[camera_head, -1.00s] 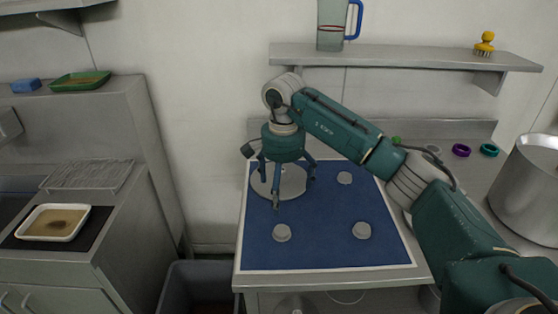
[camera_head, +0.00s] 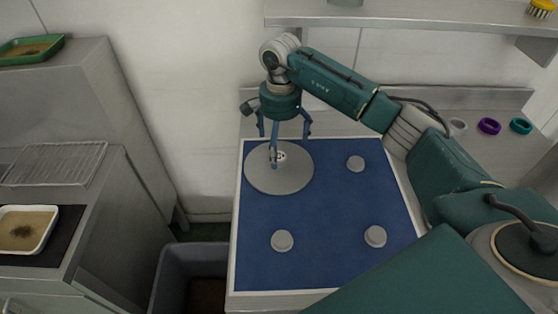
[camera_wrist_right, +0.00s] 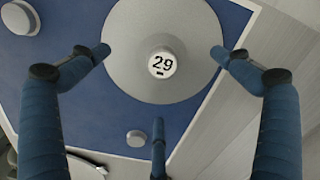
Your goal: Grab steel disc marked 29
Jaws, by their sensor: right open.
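The steel disc marked 29 (camera_head: 279,178) is a wide, flat grey plate with a small raised knob at its centre. It lies at the far left of the blue mat. In the right wrist view the number 29 shows on top of the knob of the disc (camera_wrist_right: 163,25). My right gripper (camera_head: 282,142) is open above the disc, pointing down, with its fingers spread around the knob. In the right wrist view its three blue fingers (camera_wrist_right: 160,80) surround the knob and hold nothing. My left gripper is not in view.
The blue mat (camera_head: 330,215) also bears several small grey knobs, including ones at front left (camera_head: 282,241), front right (camera_head: 375,236) and back right (camera_head: 355,163). A shelf (camera_head: 400,18) hangs behind. A grey bin (camera_head: 185,270) stands left of the table.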

